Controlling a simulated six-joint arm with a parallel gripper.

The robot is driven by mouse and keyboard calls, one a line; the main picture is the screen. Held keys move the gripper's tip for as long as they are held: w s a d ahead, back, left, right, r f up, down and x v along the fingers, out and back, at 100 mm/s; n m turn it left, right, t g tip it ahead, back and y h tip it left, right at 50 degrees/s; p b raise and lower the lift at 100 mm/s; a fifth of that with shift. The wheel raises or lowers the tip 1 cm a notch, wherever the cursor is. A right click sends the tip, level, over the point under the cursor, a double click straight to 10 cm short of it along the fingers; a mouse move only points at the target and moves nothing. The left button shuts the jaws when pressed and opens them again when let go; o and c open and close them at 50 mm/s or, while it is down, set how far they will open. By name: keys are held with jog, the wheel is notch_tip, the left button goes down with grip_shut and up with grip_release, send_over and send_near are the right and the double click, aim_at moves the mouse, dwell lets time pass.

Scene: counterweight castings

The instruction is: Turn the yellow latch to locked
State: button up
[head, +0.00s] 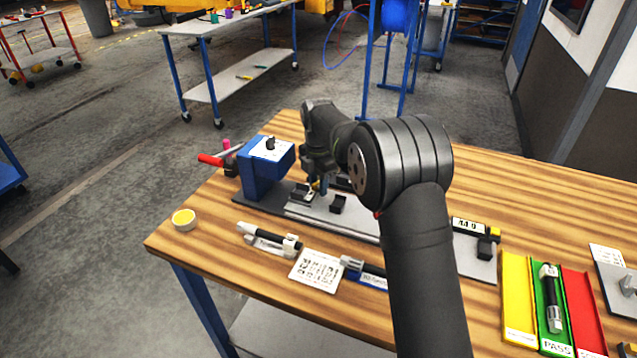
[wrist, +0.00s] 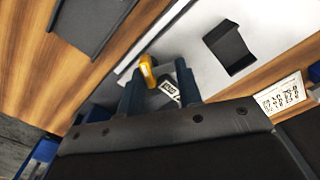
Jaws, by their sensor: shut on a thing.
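The yellow latch (wrist: 147,71) shows in the wrist view between my gripper's two fingers, close to the left one. My gripper (wrist: 157,80) is shut on the latch, with the fingers some way apart. A small black-and-white part (wrist: 169,90) also lies between the fingers. In the head view my gripper (head: 318,188) points down at the grey fixture plate (head: 330,217), right of the blue block. My wrist hides most of the latch there, and its lock position cannot be read.
A blue block with a red-handled lever (head: 211,160) stands left of my gripper. A black bracket (head: 338,204) is close to its right. In front lie a pen-like tool (head: 268,238), a printed card (head: 316,270), and yellow, green and red trays (head: 517,300) at right.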

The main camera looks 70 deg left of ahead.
aim_at(318, 187)
jog(key=o, duration=1)
jog(key=shift+r, duration=0.1)
notch_tip(318, 187, up, 17)
jog(key=shift+r, duration=0.15)
